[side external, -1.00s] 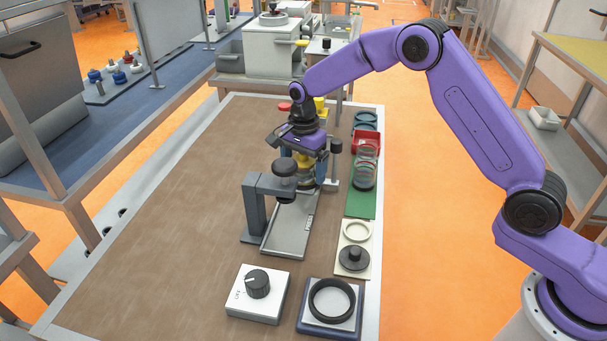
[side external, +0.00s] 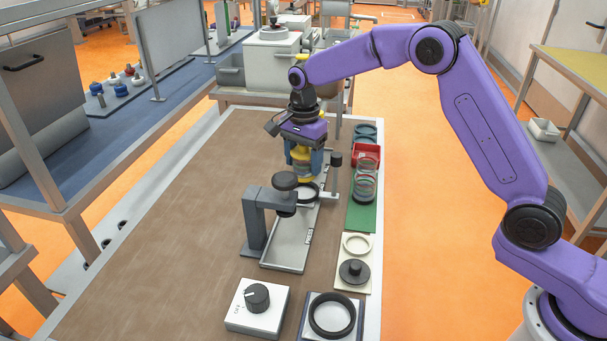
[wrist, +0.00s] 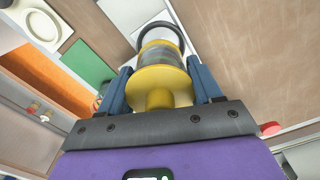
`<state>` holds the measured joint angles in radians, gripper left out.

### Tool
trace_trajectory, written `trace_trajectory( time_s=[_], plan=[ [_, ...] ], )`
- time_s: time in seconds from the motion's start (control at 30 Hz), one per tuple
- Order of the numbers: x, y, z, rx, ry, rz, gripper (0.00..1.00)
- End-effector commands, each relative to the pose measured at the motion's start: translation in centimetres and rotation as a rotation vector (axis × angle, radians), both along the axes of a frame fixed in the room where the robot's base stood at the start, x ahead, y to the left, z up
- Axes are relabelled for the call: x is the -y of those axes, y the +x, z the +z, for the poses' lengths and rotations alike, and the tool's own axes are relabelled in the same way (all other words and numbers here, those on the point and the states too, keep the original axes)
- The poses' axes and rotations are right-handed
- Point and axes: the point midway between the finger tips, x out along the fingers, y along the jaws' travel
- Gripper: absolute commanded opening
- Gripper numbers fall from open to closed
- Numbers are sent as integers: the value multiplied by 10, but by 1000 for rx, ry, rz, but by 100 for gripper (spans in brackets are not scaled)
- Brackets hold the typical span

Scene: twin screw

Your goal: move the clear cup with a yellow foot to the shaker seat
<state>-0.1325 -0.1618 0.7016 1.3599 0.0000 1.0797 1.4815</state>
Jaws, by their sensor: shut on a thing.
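The clear cup with a yellow foot (side external: 303,168) is between the blue fingers of my gripper (side external: 303,163), yellow foot toward the hand. In the wrist view the yellow foot (wrist: 160,80) fills the space between the fingers, with the clear body beyond it. My gripper (wrist: 160,90) is shut on the cup. A black ring (side external: 308,199) shows just below the cup over the grey plate; I cannot tell whether they touch. A grey box with a large black ring (side external: 332,318) stands at the front right; I cannot tell which ring is the shaker seat.
A grey post with a dark-knobbed arm (side external: 255,220) stands left of the plate (side external: 285,245), close to the cup. A dark-topped rod (side external: 335,170) is to the right. A dial box (side external: 257,308) is in front. The brown table is clear at left.

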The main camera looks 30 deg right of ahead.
Motion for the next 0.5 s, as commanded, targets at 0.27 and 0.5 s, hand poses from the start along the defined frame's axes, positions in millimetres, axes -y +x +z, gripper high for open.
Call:
trace_trajectory(
  time_s=[0.27,0.5],
  plan=[
    [0,1,42,4,1,0,33],
    [-1,1,94,7,2,1,33]
  ],
)
